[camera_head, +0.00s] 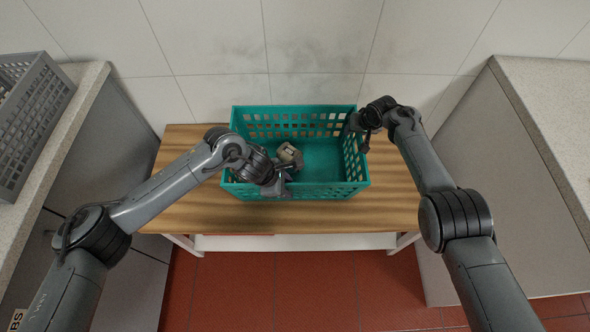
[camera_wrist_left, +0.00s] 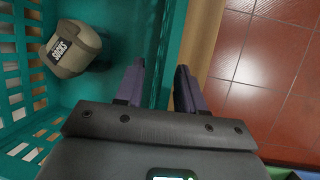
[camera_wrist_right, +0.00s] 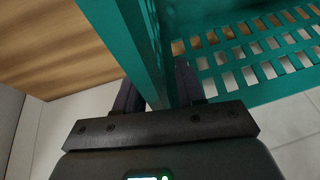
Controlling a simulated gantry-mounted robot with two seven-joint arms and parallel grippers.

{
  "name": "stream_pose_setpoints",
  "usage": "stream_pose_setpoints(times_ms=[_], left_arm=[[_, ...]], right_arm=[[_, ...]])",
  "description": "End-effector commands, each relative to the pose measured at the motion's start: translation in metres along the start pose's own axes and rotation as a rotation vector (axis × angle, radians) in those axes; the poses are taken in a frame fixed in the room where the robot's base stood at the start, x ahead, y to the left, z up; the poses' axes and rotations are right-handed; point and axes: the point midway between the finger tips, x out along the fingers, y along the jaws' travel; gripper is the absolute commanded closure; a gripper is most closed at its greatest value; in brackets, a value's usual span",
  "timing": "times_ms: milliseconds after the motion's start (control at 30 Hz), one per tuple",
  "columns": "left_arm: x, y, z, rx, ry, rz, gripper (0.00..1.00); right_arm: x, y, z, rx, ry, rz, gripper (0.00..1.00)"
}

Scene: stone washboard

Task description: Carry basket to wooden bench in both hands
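The teal plastic basket (camera_head: 325,186) has slotted walls and is over the wooden bench (camera_head: 190,209). It looks level; whether its base touches the bench is hidden. A rolled beige bundle with a "SOCKS" label (camera_wrist_left: 70,47) lies inside it, towards the left.
A speckled stone counter (camera_head: 75,120) stands at the left with a grey slotted basket (camera_head: 35,120) on it. Another stone-topped counter (camera_head: 545,100) stands at the right. A tiled wall is behind the bench, and red floor tiles are in front.

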Motion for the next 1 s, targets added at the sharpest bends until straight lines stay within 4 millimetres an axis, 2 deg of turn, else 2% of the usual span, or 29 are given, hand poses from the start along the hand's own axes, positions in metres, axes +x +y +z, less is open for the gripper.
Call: stream_pose_setpoints(times_ms=[133,267,700,1000], left_arm=[[-0.003,0.001,0.001,0.001,-0.002,0.001,0.61],[-0.013,0.001,0.001,0.001,-0.002,0.002,0.61],[-0.089,0.002,0.000,0.002,-0.001,0.004,0.61],[-0.118,0.001,0.000,0.000,0.000,0.001,0.61]], right_arm=[[0.000,-0.001,0.001,-0.001,-0.001,-0.001,0.61],[0.001,-0.001,0.001,-0.001,-0.002,-0.001,0.61],[0.001,-0.001,0.001,-0.001,-0.002,-0.001,0.61],[-0.001,0.000,0.000,-0.001,0.000,-0.001,0.61]])
